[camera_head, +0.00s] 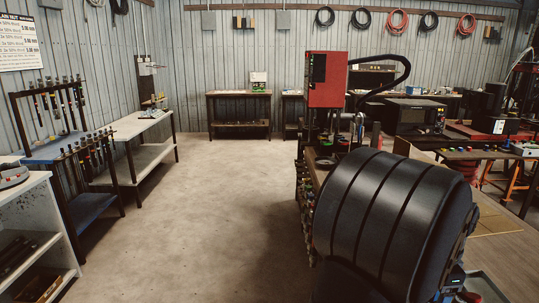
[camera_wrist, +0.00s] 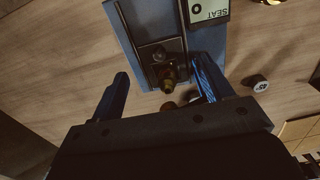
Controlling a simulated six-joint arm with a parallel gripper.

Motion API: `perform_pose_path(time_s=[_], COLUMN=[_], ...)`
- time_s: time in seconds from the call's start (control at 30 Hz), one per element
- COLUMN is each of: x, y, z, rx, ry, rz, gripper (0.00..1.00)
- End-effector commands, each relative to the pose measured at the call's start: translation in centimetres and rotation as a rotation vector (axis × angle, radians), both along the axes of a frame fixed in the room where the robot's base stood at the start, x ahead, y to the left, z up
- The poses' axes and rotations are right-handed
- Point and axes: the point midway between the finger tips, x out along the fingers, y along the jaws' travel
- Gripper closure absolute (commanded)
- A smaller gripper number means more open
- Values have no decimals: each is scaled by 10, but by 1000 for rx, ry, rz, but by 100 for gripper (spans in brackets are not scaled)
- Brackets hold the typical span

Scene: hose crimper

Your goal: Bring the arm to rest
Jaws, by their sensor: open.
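In the wrist view my gripper (camera_wrist: 163,70) is open, its two dark blue fingers spread wide above a wooden bench top (camera_wrist: 60,60). Nothing is held between the fingers. A blue fixture (camera_wrist: 150,22) stands just beyond the fingertips, with a small display (camera_wrist: 208,10) reading "SEAT" upside down. A brass-coloured fitting (camera_wrist: 168,78) at the fixture's near end shows in the gap between the fingers. The right finger overlaps the fixture's side in the picture; I cannot tell whether they touch. My gripper's fingers cannot be made out in the head view.
A small dark cylinder with a white marked end (camera_wrist: 256,84) lies right of the fingers. Tool racks (camera_head: 58,105) and a white-topped table (camera_head: 140,124) stand left. The concrete floor (camera_head: 205,200) between is clear.

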Motion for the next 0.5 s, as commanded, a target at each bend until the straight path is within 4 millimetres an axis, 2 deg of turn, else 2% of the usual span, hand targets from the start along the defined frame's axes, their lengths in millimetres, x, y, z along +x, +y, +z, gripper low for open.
perform_pose_path(time_s=[0.2, 0.5], x=[0, 0], y=[0, 0], z=[-27, -34], rx=[1, -1], ry=[1, -1], rz=[0, 0], gripper=[27, 27])
